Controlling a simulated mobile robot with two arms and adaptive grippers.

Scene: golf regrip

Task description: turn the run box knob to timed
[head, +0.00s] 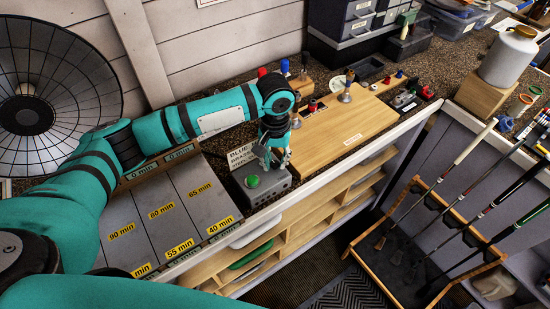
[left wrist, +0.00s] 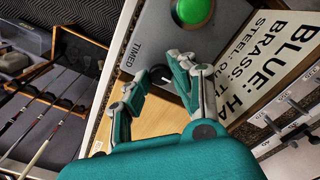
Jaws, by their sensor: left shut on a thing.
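The run box (head: 270,192) is a grey box on the bench with a domed green button (head: 252,181); it also shows in the left wrist view (left wrist: 217,42). In that view, the box's black knob (left wrist: 158,74) sits beside the green button, near the printed word TIMED. My left gripper (head: 272,160) is over the box, with its fingers closed around the knob. The fingers partly cover the knob, and I cannot tell which way it points. My right gripper is not in view.
A sign (head: 242,156) stands behind the box. A wooden board (head: 345,118) with small fittings lies to its right. Grey trays with minute labels (head: 160,212) are at left. A rack of golf clubs (head: 380,272) stands on the floor at right.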

